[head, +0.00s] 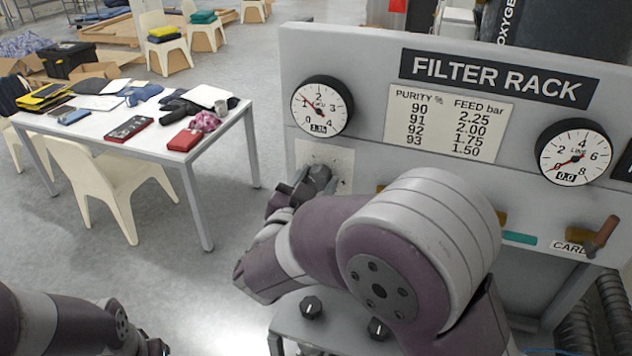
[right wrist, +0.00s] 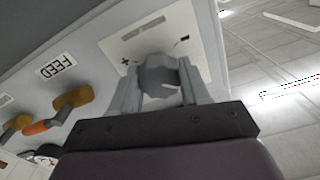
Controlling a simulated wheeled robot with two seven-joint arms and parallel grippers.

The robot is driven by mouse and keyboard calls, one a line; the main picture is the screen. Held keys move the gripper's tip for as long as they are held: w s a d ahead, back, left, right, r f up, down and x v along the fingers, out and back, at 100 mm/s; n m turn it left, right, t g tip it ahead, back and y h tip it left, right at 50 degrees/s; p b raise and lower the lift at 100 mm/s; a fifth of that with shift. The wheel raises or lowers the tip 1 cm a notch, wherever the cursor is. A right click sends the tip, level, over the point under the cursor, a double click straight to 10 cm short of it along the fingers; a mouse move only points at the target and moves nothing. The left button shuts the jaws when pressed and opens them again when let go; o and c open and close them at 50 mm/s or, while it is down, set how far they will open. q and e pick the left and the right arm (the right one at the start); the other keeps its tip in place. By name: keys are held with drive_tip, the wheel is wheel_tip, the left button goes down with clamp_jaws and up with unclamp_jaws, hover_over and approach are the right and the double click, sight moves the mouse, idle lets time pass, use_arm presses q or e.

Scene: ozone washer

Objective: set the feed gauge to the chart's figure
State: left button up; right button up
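The left round gauge (head: 321,105) on the filter rack has its red needle pointing up-left, between the 0 and the 2; its small readout looks like 1.35. The chart (head: 448,123) pairs purity 90, 91, 92, 93 with feed 2.25, 2.00, 1.75, 1.50 bar. Below the gauge, a grey knob (right wrist: 161,77) sits on a pale plate (head: 336,158) with plus and minus marks. My right gripper (right wrist: 162,88) has its fingers on both sides of the knob, seemingly touching it; it also shows in the head view (head: 303,189). My left gripper is out of view; only its arm shows at lower left.
A line gauge (head: 573,153) reading 0.0 is at the right. Orange-handled valves (right wrist: 72,98) sit near the FEED label (right wrist: 57,66). Black knobs (head: 311,307) are on a lower ledge. A cluttered table (head: 228,117) and chair (head: 118,190) stand at left; floor between is clear.

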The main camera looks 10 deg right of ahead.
drive_tip(key=shift+f, duration=0.1)
drive_tip(key=shift+f+m+b, duration=0.15)
drive_tip(key=shift+m+b, duration=0.15)
drive_tip(key=shift+b, duration=0.4)
drive_tip(key=m+b, duration=0.5)
drive_tip(key=b, duration=0.3)
drive_tip(key=shift+f+m, duration=0.15)
drive_tip(key=shift+m, duration=0.15)
drive_tip(key=shift+r+m+b, duration=0.2)
drive_tip(key=shift+m+b, duration=0.7)
drive_tip(key=shift+b, duration=0.45)
drive_tip(key=o, duration=1.1)
drive_tip(key=shift+a, duration=0.1)
drive_tip(key=shift+c, duration=0.2)
drive_tip(key=shift+r, duration=0.15)
